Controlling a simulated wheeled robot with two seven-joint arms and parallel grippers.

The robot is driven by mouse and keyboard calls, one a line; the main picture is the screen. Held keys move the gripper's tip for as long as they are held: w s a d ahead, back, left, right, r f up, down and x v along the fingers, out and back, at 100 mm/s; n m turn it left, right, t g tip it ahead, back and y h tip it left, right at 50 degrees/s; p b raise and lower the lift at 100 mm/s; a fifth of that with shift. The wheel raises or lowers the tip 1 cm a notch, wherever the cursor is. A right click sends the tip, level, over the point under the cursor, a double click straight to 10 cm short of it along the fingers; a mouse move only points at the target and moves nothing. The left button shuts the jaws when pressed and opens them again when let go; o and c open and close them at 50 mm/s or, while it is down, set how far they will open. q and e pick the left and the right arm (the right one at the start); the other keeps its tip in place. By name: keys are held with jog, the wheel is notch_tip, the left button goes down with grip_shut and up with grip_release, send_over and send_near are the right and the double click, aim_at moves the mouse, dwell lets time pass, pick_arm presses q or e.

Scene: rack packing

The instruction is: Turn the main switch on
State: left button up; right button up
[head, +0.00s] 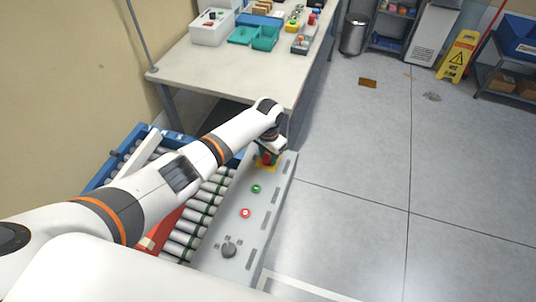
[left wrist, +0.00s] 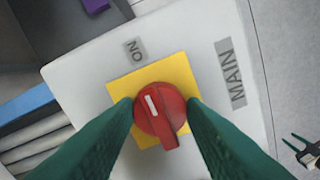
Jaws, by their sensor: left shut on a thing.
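The main switch is a red rotary knob (left wrist: 160,116) on a yellow square plate (left wrist: 180,72). It sits on a light grey panel (head: 232,202), beside a "MAIN" label (left wrist: 231,73) and below an "ON" label (left wrist: 135,51) in the left wrist view. The white mark on the knob points up and slightly left, roughly toward "ON". My left gripper (left wrist: 162,122) has its green fingers on either side of the knob, shut on it. In the head view this gripper (head: 270,151) is at the panel's far end and partly hides the switch. My right gripper is out of view.
A green button (head: 256,188), a red button (head: 245,213) and a dark knob (head: 229,250) are nearer on the panel. A roller conveyor (head: 203,208) runs along its left. A table (head: 225,66) with boxes stands beyond.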

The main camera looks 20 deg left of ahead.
aim_at(268, 156)
pick_arm(q)
jog(key=shift+r, duration=0.1)
dwell(0.3)
jog(key=o, duration=1)
notch_tip(268, 156, up, 12)
jog(key=shift+b, duration=0.95)
